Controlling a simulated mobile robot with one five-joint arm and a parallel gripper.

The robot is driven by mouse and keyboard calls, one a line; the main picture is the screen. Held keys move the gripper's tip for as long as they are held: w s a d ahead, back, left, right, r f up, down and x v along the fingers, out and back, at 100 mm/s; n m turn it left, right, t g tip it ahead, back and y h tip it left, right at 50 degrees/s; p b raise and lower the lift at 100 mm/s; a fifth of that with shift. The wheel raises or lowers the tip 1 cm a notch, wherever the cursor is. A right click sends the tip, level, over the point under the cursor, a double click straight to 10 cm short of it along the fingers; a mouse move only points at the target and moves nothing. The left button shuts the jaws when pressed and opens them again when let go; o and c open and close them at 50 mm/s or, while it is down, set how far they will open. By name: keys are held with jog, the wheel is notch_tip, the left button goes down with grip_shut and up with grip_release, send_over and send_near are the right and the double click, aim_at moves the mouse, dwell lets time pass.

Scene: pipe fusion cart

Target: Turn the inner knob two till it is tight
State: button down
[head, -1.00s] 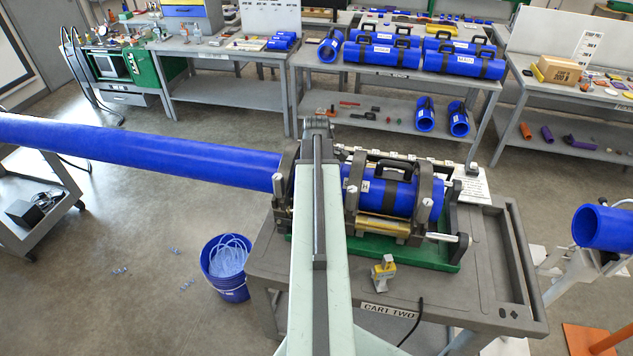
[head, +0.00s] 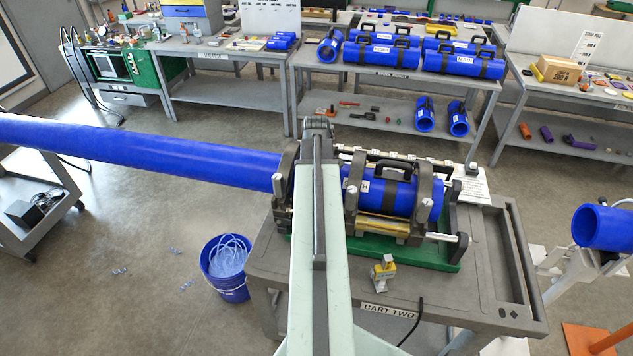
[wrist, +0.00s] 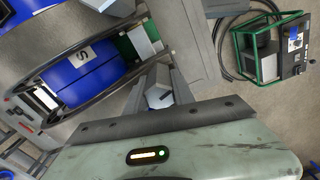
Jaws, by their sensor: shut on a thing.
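My gripper (wrist: 161,88) shows in the wrist view with its two dark fingers on either side of a light grey faceted knob (wrist: 158,97). It is shut on this knob, which I take to be inner knob two; no label on it is readable. In the head view my arm hides the gripper and the knob. The fusion machine with its dark clamp rings (head: 424,190) stands on the grey cart marked CART TWO (head: 500,285). A blue pipe with a black handle (head: 398,190) lies in the clamps. It also shows in the wrist view (wrist: 85,60).
A long blue pipe (head: 140,150) enters the machine from the left. A yellow and grey tool (head: 383,272) stands on the cart's front. A blue bucket (head: 226,285) is on the floor left of the cart. A green-framed unit (wrist: 270,50) shows in the wrist view.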

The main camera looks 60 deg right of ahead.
jog(key=m, duration=0.2)
jog(key=shift+m, duration=0.4)
jog(key=shift+m, duration=2.2)
grip_release()
notch_tip(320, 180, up, 6)
jog(key=p, duration=0.6)
jog(key=shift+r, duration=0.15)
